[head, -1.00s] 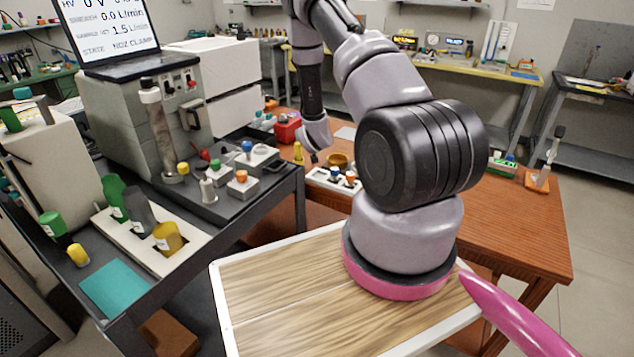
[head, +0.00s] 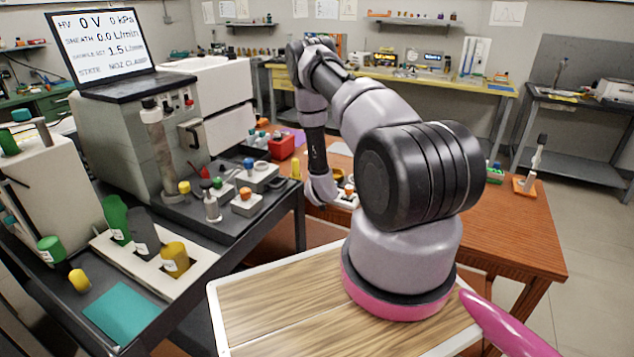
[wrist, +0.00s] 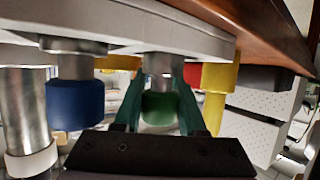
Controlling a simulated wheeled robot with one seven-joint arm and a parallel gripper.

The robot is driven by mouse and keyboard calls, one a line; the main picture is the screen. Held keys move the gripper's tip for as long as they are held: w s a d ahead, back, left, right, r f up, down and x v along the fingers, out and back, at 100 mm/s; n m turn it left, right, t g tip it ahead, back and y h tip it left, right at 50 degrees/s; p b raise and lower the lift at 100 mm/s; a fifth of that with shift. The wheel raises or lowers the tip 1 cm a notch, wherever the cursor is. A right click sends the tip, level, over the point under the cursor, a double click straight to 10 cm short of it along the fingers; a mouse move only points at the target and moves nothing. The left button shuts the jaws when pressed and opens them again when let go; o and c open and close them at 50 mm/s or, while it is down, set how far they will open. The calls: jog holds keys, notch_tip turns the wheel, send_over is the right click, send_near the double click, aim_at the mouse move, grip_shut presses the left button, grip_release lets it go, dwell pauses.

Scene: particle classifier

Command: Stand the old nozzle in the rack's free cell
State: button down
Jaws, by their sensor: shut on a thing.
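My gripper (wrist: 158,115) is shut on a green-topped piece with a metal shaft (wrist: 160,100), which I take to be the old nozzle. The wrist view looks upside down. The metal shaft meets the edge of the white rack (wrist: 200,40); I cannot tell how deep it sits in a cell. A blue-collared metal nozzle (wrist: 75,100) stands beside it in the rack, and a white-collared metal one (wrist: 25,115) is farther left. In the head view my wrist covers part of the rack (head: 346,203), where an orange cap (head: 349,189) shows. My fingertips are hidden there.
The rack stands on the brown table (head: 500,240). The grey cart (head: 265,205) with the classifier and small blocks is to the left. The table's right side is mostly clear.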

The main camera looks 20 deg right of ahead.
jog(key=shift+f, duration=0.35)
jog(key=shift+f, duration=0.15)
jog(key=c, duration=0.8)
grip_release()
jog(key=shift+o, duration=0.2)
